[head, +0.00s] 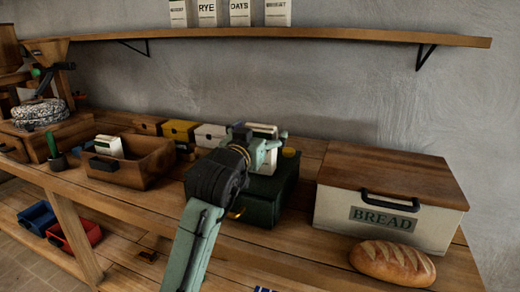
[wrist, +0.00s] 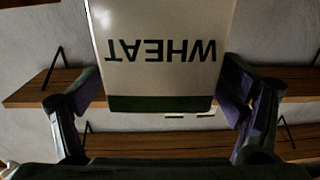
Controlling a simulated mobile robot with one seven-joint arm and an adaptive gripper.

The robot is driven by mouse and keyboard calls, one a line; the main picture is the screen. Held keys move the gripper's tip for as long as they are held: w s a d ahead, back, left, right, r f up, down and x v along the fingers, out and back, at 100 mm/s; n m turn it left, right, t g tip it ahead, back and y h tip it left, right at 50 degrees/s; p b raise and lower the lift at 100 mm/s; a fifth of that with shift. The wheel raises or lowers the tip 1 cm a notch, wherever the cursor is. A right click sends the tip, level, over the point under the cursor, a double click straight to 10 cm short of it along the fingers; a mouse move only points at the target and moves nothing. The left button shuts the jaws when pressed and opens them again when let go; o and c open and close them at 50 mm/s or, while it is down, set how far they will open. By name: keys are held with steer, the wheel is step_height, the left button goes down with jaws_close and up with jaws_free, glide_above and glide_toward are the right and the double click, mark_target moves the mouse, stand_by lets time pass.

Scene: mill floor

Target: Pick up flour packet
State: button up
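The flour packet (wrist: 160,50) is pale with a dark green band and the word WHEAT, which appears upside down in the wrist view. It fills the space between the two fingers of my gripper (wrist: 162,100), whose pads meet its sides. In the head view, my gripper (head: 264,147) is above the dark green box (head: 262,208), with part of the pale packet (head: 262,129) showing between the fingers. My arm hides much of the packet and box there.
A bread box (head: 335,207) and a loaf (head: 392,263) stand on the right of the bench. An open wooden crate (head: 155,165) holding pale packets is left. Small coloured boxes (head: 180,130) line the back. A wall shelf (head: 330,35) with packets runs above.

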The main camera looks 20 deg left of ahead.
steer(key=shift+r, duration=0.1)
steer(key=c, duration=1.5)
